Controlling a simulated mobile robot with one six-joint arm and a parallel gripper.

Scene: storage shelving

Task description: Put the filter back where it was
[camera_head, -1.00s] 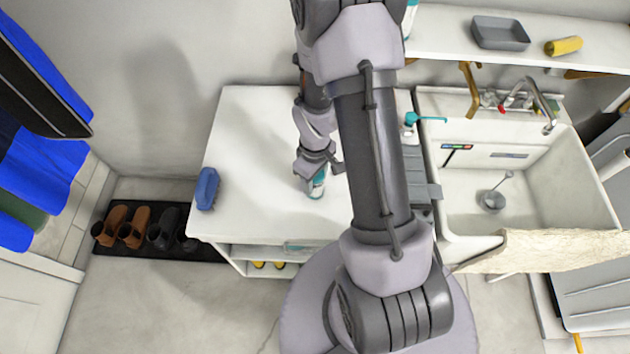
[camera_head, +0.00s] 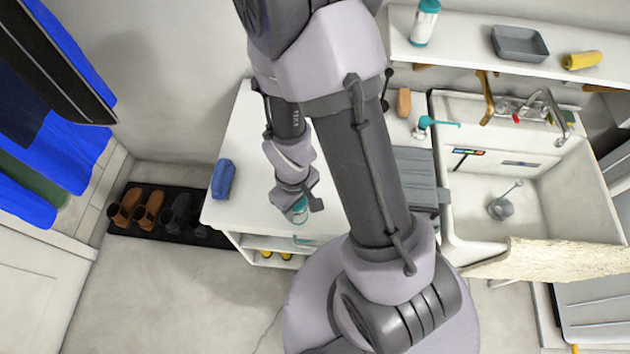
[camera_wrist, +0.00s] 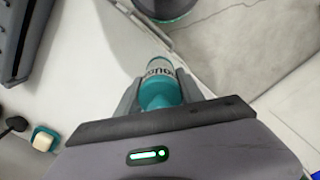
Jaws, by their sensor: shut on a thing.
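The filter (camera_wrist: 158,70) is a small white cylinder with a teal end and grey lettering. My gripper (camera_wrist: 158,88) is shut on it, with a finger on each side, in the wrist view. In the head view the filter (camera_head: 299,212) shows as a teal and white bit below my gripper (camera_head: 297,198), over the front part of the white counter (camera_head: 235,140). I cannot tell whether it touches the counter. A similar white and teal cylinder (camera_head: 425,22) stands upright on the wall shelf (camera_head: 460,45).
A blue object (camera_head: 223,180) lies on the counter's left end. My arm hides much of the counter's middle. The sink (camera_head: 545,195) is at right, with a grey tray (camera_head: 520,43) and yellow roll (camera_head: 582,60) on the shelf above. Shoes stand on a black mat (camera_head: 150,232) at left.

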